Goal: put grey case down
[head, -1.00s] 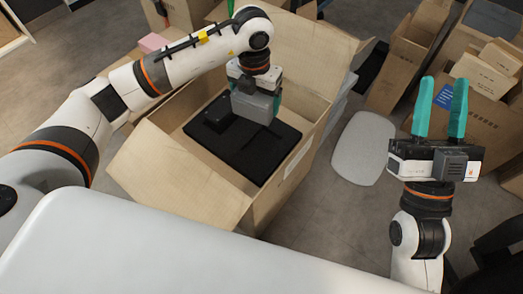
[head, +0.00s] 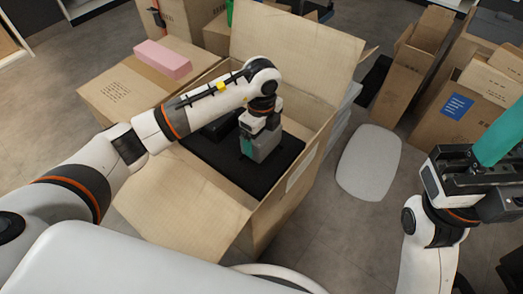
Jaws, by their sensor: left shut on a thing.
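The grey case (head: 264,144) is inside the large open carton (head: 187,213), low over the black pad (head: 235,172). I cannot tell whether it touches the pad. My left gripper (head: 249,146) reaches down into the carton and is shut on the case; a teal finger shows against its side. My forearm hides part of the carton's left side.
A black object (head: 221,129) lies on the pad left of the case. A pale rounded panel (head: 370,163) lies on the floor to the right. Several cartons (head: 413,62) stand at the right.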

